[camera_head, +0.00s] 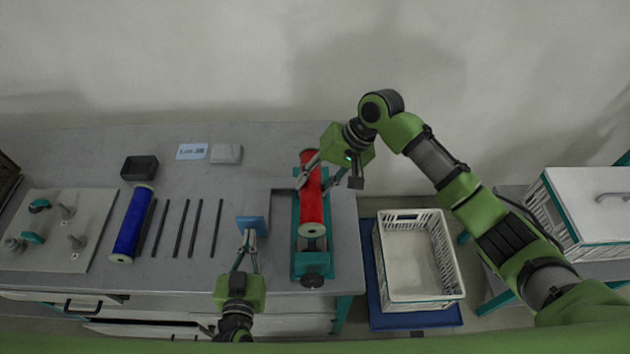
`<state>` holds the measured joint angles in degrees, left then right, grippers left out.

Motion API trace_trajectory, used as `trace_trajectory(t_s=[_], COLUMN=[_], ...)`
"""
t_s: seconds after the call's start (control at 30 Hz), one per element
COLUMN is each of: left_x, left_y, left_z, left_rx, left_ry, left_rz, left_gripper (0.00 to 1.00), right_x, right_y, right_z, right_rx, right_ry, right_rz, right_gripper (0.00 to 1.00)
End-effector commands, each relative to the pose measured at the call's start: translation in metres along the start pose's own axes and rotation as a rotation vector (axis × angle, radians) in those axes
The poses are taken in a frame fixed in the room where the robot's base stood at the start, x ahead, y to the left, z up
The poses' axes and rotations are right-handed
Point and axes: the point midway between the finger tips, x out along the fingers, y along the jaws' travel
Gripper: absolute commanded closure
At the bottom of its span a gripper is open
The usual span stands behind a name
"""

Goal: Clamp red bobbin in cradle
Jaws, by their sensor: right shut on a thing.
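The red bobbin (313,208) lies lengthwise over the teal cradle (312,264) at the table's right end. It has pale end flanges, and a dark knob (312,281) sits at the cradle's near end. My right gripper (315,181) reaches in from the right and is shut on the red bobbin, its fingers on either side of the upper half. Whether the bobbin is fully seated cannot be seen. My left gripper (249,236) is left of the cradle, fingertips close together at a small blue block (253,224); whether it grips the block is unclear.
A blue bobbin (133,223), several dark rods (185,228), a black tray (139,168), a grey block (226,153) and a plate with pegs (60,259) lie to the left. A white crate (453,293) stands right of the table (250,180).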

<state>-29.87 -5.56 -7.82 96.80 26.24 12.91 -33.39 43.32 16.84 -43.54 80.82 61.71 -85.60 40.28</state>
Motion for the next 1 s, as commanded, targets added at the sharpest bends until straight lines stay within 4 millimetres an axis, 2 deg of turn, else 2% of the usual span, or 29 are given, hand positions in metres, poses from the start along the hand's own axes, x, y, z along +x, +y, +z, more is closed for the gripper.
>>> trace_trajectory(t_s=[0.57,1.0], left_x=[0.0,0.017], left_y=[0.0,0.0], left_z=[0.0,-0.004], left_rx=[0.0,0.001], left_ry=[0.0,0.001], left_rz=[0.0,0.0], left_gripper=[1.0,1.0], right_x=[-0.001,-0.001], right_y=[-0.001,-0.001], right_z=[0.0,0.0], right_rx=[-0.001,-0.001], right_ry=[0.001,0.001], right_rz=[-0.001,-0.001], right_gripper=[0.92,0.92])
